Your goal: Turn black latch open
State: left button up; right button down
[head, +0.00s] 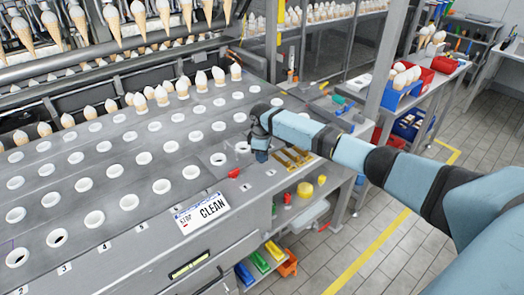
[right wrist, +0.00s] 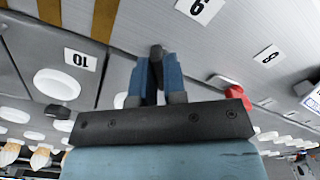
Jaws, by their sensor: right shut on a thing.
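My right gripper (head: 261,152) reaches down at the right end of the grey machine top (head: 140,200), beside the last white-rimmed holes. In the right wrist view, its two blue fingers (right wrist: 156,80) are close together, shut on the small black latch (right wrist: 156,52), whose dark tip shows between the fingertips. Most of the latch is hidden by the fingers, so I cannot tell how far it is turned. In the head view the latch is hidden behind my gripper. My left gripper is not in view.
A red piece (head: 234,173) sits just left of my right gripper, and brass-coloured strips (head: 292,158) lie to its right. A CLEAN sign (head: 202,212) is on the front edge. Ice cream cones (head: 162,95) stand in the back holes. A side table with blue and red bins (head: 400,90) stands at right.

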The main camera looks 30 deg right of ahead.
jog(key=n+p, duration=0.1)
jog(key=n, duration=0.2)
jog(key=shift+r+n, duration=0.1)
jog(key=shift+n, duration=0.3)
jog(key=n, duration=0.6)
jog(key=shift+p, duration=0.4)
jog(key=c, duration=1.2)
grip_release()
notch_tip(320, 180, up, 14)
jog(key=shift+f+b, duration=0.1)
jog(key=shift+b, duration=0.65)
